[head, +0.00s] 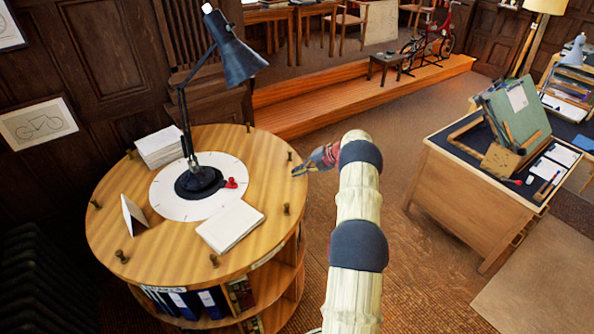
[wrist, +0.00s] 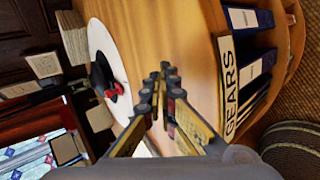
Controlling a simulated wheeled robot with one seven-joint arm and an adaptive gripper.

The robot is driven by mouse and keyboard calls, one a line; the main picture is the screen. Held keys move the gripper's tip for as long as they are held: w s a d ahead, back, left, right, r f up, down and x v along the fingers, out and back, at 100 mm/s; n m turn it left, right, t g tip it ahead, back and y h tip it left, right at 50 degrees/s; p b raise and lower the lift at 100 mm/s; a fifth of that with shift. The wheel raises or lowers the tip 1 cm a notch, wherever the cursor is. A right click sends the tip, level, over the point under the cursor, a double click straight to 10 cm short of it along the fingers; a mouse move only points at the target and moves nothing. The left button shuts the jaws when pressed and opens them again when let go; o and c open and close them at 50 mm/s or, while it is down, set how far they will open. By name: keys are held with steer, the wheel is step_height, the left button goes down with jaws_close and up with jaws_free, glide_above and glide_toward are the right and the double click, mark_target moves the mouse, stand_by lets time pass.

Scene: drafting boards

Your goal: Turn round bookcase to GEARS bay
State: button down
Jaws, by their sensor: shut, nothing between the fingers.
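The round wooden bookcase (head: 255,160) stands at the left in the head view, with short dark pegs such as one peg (head: 287,209) around its top edge. A white dial disc (head: 170,208) with a red pointer (head: 231,183) lies on its top. In the wrist view the bookcase top (wrist: 190,40) fills the middle, and a GEARS label (wrist: 229,85) is on its rim above blue binders (wrist: 250,20). My gripper (head: 296,172) is shut and empty at the bookcase's right edge, between two pegs. It also shows in the wrist view (wrist: 165,75). I cannot tell whether it touches the bookcase.
A blue desk lamp (head: 235,60), a paper stack (head: 160,146), a white pad (head: 230,226) and a folded card (head: 133,215) stand on the bookcase. A wooden step (head: 330,105) runs behind. A drafting desk (head: 460,185) stands at the right, with open floor between.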

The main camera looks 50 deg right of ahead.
step_height(320, 180, up, 8)
steer(key=p, duration=0.5)
steer(key=shift+f, duration=0.1)
